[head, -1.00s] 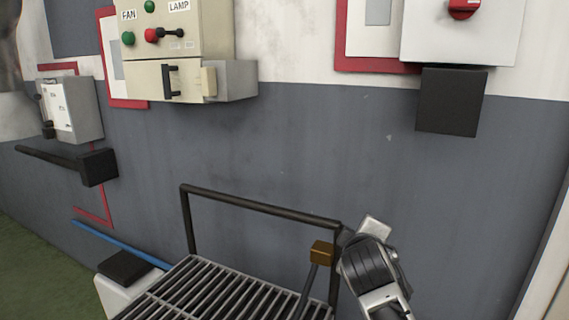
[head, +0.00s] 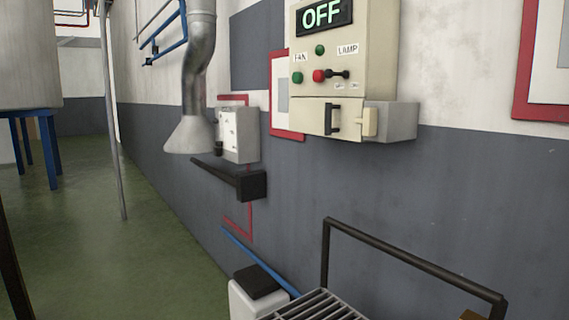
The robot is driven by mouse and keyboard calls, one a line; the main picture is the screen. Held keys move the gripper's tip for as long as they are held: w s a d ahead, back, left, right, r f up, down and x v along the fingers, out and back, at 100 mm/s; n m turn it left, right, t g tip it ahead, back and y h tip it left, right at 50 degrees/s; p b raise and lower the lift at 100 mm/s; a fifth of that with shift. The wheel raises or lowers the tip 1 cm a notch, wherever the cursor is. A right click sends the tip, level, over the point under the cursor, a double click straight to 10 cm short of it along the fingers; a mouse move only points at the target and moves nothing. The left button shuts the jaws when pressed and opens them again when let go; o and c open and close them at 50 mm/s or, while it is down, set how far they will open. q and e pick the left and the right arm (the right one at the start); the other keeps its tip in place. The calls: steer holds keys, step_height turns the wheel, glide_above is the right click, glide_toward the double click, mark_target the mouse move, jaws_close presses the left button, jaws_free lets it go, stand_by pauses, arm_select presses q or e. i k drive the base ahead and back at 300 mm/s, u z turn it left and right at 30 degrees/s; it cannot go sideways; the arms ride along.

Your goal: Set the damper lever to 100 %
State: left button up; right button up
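No lever with a readable damper label shows. A grey box with a white marked face (head: 229,130) hangs on the wall beside the metal duct hood; its markings are too small to read. A small dark knob (head: 219,149) sits at its lower left. Below it a long black bar (head: 214,172) runs out to the left from a black block (head: 251,185). I cannot tell which of these is the damper lever, or its setting. Neither of my grippers is in view.
A cream control box (head: 345,60) shows an OFF display (head: 324,15) with FAN and LAMP labels. A dark-railed grate (head: 318,306) and a white bin with a black lid (head: 260,282) stand low in front. Green floor (head: 150,240) is open at the left.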

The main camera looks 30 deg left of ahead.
mark_target(218, 151)
steer(key=k, duration=1.65)
steer(key=u, duration=1.5)
steer(key=i, duration=4.5)
steer(key=z, duration=2.4)
steer(key=i, duration=1.1)
steer(key=u, duration=0.4)
